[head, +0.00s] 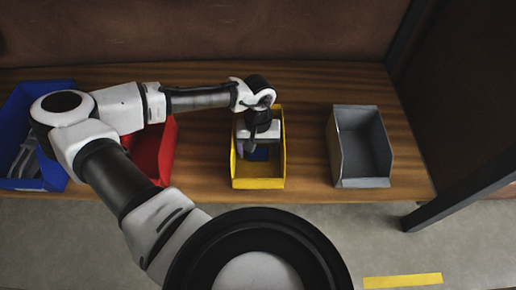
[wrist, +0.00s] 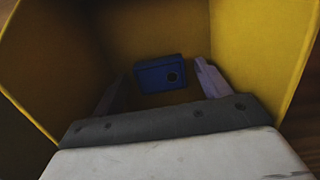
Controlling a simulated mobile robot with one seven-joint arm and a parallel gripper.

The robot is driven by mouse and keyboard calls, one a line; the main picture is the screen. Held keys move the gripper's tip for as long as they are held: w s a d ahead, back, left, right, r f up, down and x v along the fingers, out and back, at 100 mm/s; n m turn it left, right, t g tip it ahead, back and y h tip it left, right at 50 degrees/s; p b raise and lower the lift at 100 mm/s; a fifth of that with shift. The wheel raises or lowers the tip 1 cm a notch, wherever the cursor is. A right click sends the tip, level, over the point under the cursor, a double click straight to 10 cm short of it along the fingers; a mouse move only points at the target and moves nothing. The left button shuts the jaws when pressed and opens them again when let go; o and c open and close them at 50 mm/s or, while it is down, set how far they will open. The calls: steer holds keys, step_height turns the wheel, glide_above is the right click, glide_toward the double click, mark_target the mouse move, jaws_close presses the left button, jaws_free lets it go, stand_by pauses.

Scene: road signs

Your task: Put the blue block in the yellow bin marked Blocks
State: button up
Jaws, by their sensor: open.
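The yellow bin (head: 259,184) stands on the wooden table, and its inside walls fill most of the wrist view (wrist: 255,50). The blue block (wrist: 160,74) lies inside the bin; a small part of it shows in the head view (head: 259,155). My gripper (wrist: 155,85) is open, with its two fingers apart on either side of the block. It points down into the bin. I cannot tell whether either finger touches the block. Any marking on the bin is not readable from here.
A grey bin (head: 362,183) stands to the right of the yellow one. A red bin (head: 166,150) is to the left, partly hidden by my arm. A blue bin (head: 40,184) with grey items inside is at the far left. Bare table (head: 305,150) lies between the yellow and grey bins.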

step_height(320, 180, up, 12)
steer(key=w+p, duration=0.1)
steer(key=p, duration=0.4)
steer(key=shift+w, duration=0.25)
steer(key=shift+r, duration=0.1)
